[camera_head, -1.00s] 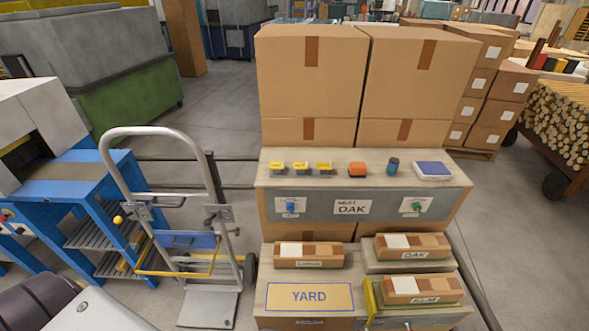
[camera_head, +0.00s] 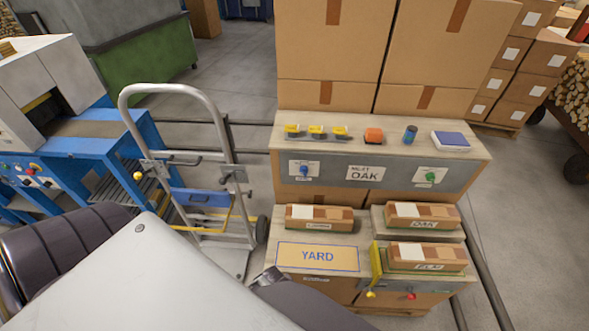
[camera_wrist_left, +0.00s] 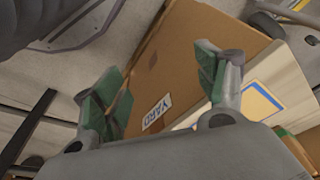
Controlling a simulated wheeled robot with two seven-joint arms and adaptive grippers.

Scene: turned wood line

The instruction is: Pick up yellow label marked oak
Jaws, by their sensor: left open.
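Three small yellow labels stand in a row on the upper shelf: a left one (camera_head: 292,129), a middle one (camera_head: 316,131) and a right one (camera_head: 340,132). Their lettering is too small to read, so I cannot tell which is marked oak. My left arm reaches in from the lower left of the head view, and its gripper is mostly hidden there. The labels are not in that view. My right gripper is not seen.
The upper shelf (camera_head: 460,160) also holds an orange block (camera_head: 373,135), a dark blue cylinder (camera_head: 410,134) and a blue-topped pad (camera_head: 450,141). Tall cartons (camera_head: 330,45) stand behind. A hand truck (camera_head: 195,95) stands left. Wood sample boxes sit on the lower level.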

